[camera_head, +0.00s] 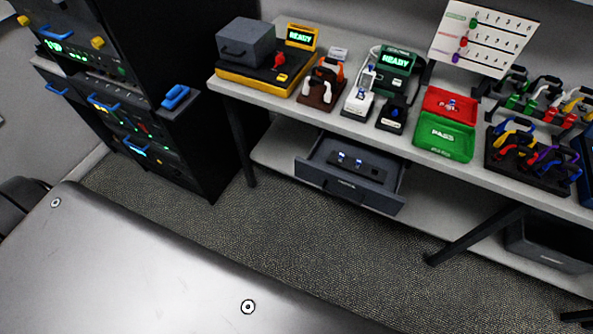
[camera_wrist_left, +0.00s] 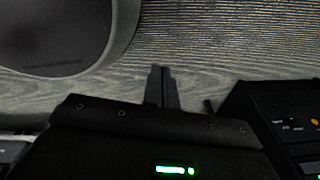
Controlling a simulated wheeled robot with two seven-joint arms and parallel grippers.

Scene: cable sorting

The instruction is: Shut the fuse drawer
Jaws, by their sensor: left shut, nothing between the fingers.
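The fuse drawer (camera_head: 330,184) is a dark grey drawer under the left part of the workbench in the head view. It stands pulled out toward me, and a dark insert with small fuses (camera_head: 355,165) shows inside it. Neither gripper shows in the head view. In the left wrist view my left gripper (camera_wrist_left: 161,73) has its fingers together with nothing between them. My right gripper is out of view.
The workbench (camera_head: 235,93) carries a yellow-based tester (camera_head: 255,83), a green tray (camera_head: 446,140) and cable racks. A black equipment rack (camera_head: 185,145) stands at the left. Carpeted floor (camera_head: 300,225) lies clear before the drawer. Another dark bin (camera_head: 545,245) sits at the right.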

